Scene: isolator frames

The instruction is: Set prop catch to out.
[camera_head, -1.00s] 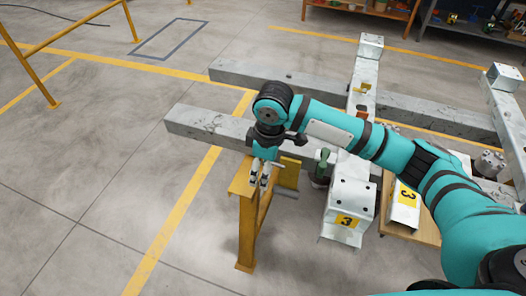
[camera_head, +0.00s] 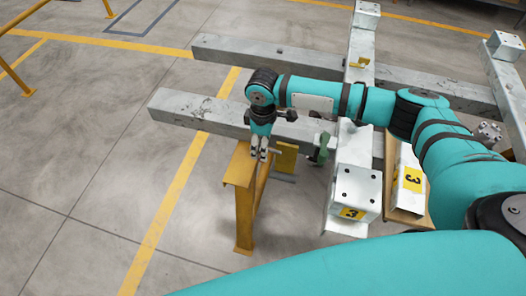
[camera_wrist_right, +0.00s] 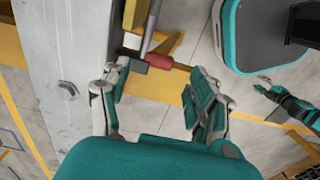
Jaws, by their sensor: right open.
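My right gripper (camera_head: 262,158) points down beside the top of this prop. In the right wrist view, my right gripper (camera_wrist_right: 158,92) is open with its fingers apart. A grey lever with a dark end block (camera_wrist_right: 132,62) and a red piece (camera_wrist_right: 166,50) lies just beyond the fingertips, by the yellow prop bracket (camera_wrist_right: 135,14). I cannot tell whether the fingers touch it, or which way the catch is set. What looks like my left gripper (camera_wrist_right: 266,88) is small at the right of the wrist view.
Two long grey beams (camera_head: 180,108) run across white supports marked 3 (camera_head: 355,190). A green-handled clamp (camera_head: 321,148) sits on the near beam, right of my gripper. A yellow rail (camera_head: 20,80) stands at far left. The floor left of the prop is clear.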

